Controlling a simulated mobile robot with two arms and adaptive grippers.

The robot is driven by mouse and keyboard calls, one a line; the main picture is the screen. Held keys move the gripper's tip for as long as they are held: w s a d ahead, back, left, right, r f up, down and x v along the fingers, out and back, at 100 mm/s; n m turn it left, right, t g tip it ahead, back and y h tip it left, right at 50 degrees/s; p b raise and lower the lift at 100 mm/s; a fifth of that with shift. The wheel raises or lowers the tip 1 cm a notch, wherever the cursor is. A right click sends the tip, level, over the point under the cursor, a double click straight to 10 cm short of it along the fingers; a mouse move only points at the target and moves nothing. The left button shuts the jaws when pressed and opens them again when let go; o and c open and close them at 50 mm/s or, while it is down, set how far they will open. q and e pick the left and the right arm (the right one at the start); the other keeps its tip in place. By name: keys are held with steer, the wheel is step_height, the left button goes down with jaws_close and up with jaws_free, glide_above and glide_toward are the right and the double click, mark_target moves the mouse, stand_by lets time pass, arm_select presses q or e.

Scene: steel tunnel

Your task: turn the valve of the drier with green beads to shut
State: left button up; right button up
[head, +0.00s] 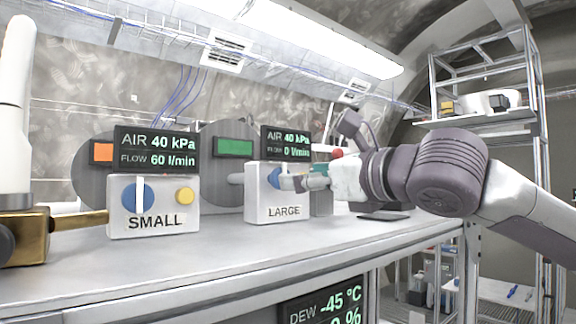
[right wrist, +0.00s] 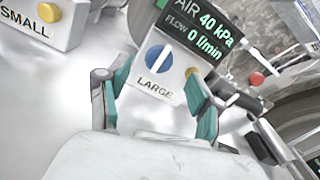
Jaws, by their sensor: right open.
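The green bead window (head: 235,147) is on the drier behind the LARGE box; an orange bead window (head: 103,152) is behind the SMALL box. The LARGE box (head: 262,205) carries a blue round valve (head: 273,177) with a white bar, seen in the right wrist view (right wrist: 158,57). There the bar stands roughly square to the tilted LARGE lettering. Its display (head: 287,142) reads AIR 40 kPa, FLOW 0 l/min. My left gripper is out of view.
The SMALL box (head: 155,228) has its own blue valve (head: 137,196), a yellow knob (head: 185,195) and a display (head: 157,150) reading FLOW 60 l/min. A brass fitting (head: 28,235) stands at the left. The front bench top (head: 200,260) is clear. A red button (head: 337,153) shows near my right gripper.

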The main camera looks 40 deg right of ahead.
steer(key=w+p, duration=0.1)
steer(key=w, duration=0.3)
steer(key=shift+w+a, duration=0.15)
steer(key=shift+w, duration=0.35)
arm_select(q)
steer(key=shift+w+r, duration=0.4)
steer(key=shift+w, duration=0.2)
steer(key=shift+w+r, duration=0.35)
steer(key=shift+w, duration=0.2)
arm_select(e)
steer(key=c, duration=1.1)
